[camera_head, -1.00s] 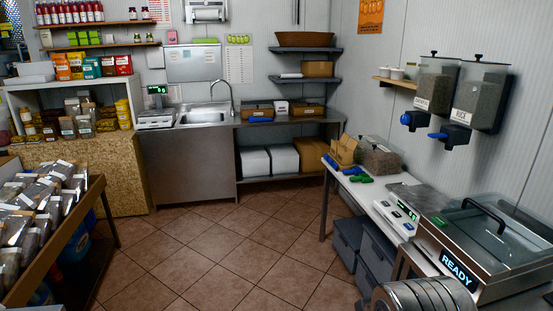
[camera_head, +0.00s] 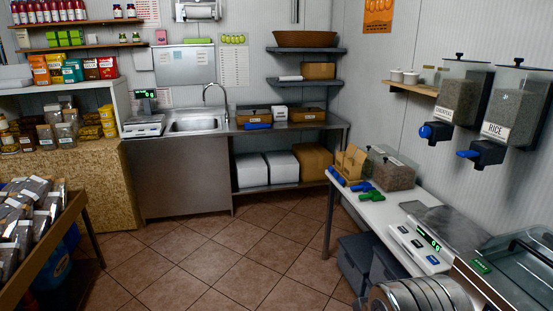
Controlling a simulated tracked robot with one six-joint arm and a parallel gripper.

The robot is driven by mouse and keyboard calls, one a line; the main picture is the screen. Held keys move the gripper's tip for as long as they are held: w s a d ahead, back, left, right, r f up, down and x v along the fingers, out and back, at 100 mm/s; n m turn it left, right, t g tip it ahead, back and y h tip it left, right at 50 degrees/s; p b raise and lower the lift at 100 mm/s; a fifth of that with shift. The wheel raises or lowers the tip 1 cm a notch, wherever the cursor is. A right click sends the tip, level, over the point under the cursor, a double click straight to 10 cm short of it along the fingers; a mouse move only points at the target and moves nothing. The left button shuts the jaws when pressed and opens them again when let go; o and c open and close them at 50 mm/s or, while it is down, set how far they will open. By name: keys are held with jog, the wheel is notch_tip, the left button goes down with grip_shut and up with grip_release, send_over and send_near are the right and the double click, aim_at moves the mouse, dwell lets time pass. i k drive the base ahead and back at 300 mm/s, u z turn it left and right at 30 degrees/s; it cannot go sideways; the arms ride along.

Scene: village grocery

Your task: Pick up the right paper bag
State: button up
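Brown paper bags stand close together at the far left end of the white table. The right paper bag (camera_head: 354,164) is beside the left one (camera_head: 340,159), and a clear bin stands just right of it. The bags are small in the picture and partly overlap, so their edges are hard to separate. My gripper is not in view.
The white table (camera_head: 378,210) holds blue and green scoops, a clear bin of grain (camera_head: 396,176) and a scale (camera_head: 418,246). Grey crates (camera_head: 357,262) stand under it. A slanted display rack (camera_head: 45,245) is at left. The tiled floor (camera_head: 215,258) between is clear.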

aim_at(351, 169)
jog(key=i, duration=3.5)
jog(key=u, duration=1)
